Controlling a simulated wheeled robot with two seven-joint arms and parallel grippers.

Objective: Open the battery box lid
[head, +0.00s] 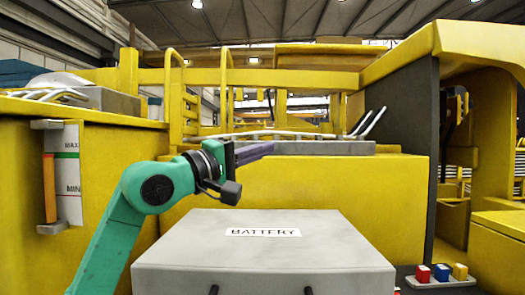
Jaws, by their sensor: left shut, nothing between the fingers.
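The grey battery box lid (265,255) fills the lower middle of the head view. It lies flat and looks closed, but the front of the box is cut off by the frame's lower edge. A white label reading BATTERY (263,232) is on its top. Two small dark parts (308,291) show at its front edge. My left gripper (262,151) is above and beyond the lid's far left edge, pointing right, apart from the lid. Its purple fingers are shut and empty. My right gripper is not in view.
Yellow machine walls (340,190) and rails stand behind the lid. A MAX/MIN level gauge (62,175) is on the left panel. A dark upright panel (405,150) stands right. Red, blue and yellow blocks (441,272) sit on a small base at lower right.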

